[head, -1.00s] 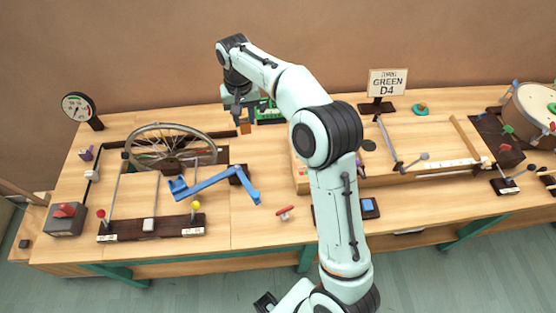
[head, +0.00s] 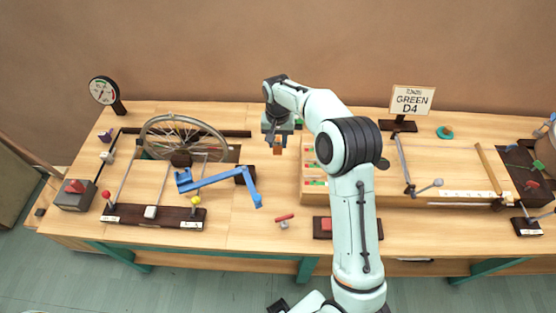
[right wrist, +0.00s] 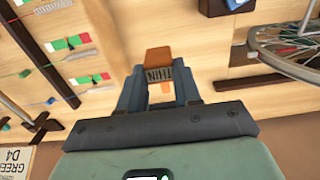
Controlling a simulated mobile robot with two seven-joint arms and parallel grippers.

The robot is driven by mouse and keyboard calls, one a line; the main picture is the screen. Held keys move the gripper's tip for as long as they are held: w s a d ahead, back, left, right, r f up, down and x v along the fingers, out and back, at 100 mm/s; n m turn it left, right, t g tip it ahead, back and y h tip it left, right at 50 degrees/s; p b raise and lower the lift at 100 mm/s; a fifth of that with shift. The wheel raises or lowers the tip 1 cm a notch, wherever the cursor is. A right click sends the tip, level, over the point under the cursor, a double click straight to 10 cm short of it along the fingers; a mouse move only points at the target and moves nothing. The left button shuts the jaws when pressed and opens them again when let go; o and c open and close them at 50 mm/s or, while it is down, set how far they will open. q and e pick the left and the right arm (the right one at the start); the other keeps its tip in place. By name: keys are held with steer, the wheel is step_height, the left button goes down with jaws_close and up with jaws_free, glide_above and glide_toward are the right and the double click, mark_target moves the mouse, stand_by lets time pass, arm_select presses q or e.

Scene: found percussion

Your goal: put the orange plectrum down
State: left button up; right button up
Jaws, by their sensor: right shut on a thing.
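The orange plectrum (head: 278,149) is a small orange block in the head view, held at the tips of my right gripper (head: 277,139). In the right wrist view the plectrum (right wrist: 158,57) shows between the two dark fingers of the right gripper (right wrist: 160,80), with dark marks across it. The gripper is shut on it. It hangs over bare wood between the wheel and the slotted board; its exact height is hard to tell.
A spoked wheel (head: 151,127) stands to the left. A blue crank arm (head: 222,180) lies in front of it. A wooden board with coloured strips (head: 310,158) is close on the right. A "GREEN D4" sign (head: 412,100) stands behind. Bare tabletop (head: 255,222) lies in front.

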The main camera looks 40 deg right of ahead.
step_height(320, 180, down, 10)
steer(key=shift+r, duration=0.2)
steer(key=shift+f, duration=0.1)
steer(key=shift+f+b, duration=0.15)
steer(key=shift+b, duration=0.15)
steer(key=o, duration=1)
step_height(320, 180, up, 13)
steer(key=shift+f+p, duration=0.2)
steer(key=shift+p, duration=0.3)
